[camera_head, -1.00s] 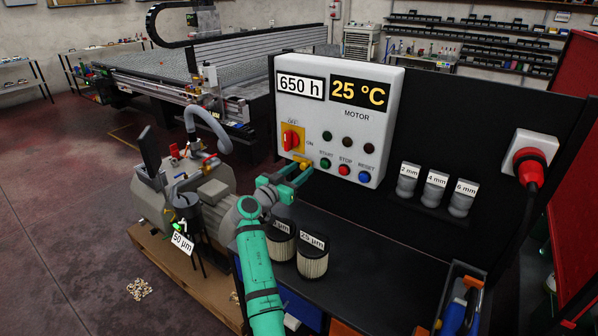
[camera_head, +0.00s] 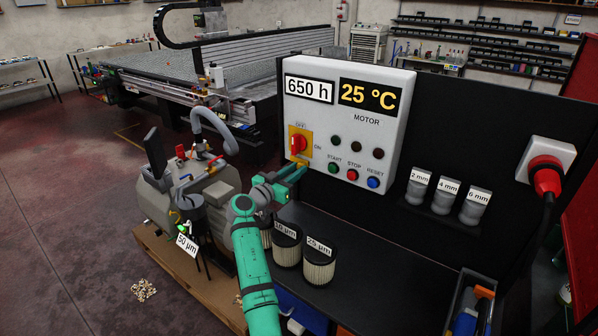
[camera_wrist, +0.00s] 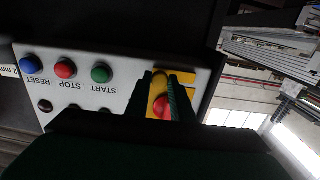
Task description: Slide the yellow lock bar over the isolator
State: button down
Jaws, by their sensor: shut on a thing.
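The red isolator knob (camera_head: 298,144) sits on a yellow plate (camera_head: 308,136) at the left of the white control box, between OFF and ON labels. The yellow lock bar (camera_head: 298,160) is just below the knob, at the plate's lower edge. My gripper (camera_head: 300,169) is shut on the bar there. In the wrist view, the two dark fingers (camera_wrist: 167,84) stand in front of the yellow plate, with yellow showing between their tips. The red knob (camera_wrist: 160,106) shows partly between the fingers. The fingers hide much of the bar, so its exact overlap with the knob is unclear.
START (camera_head: 333,168), STOP (camera_head: 352,175) and RESET (camera_head: 373,182) buttons are right of my gripper. Labelled filters (camera_head: 318,264) stand on the bench below. The pump (camera_head: 195,205) is at left. A red plug (camera_head: 546,178) is at far right.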

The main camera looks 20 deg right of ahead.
jog(key=c, duration=1.6)
grip_release()
jog(key=shift+s+d, duration=0.2)
jog(key=shift+d, duration=0.25)
jog(key=shift+o, duration=0.4)
jog(key=shift+a, duration=0.8)
jog(key=v, duration=1)
jog(key=shift+s+a, duration=0.25)
jog(key=shift+a, duration=0.05)
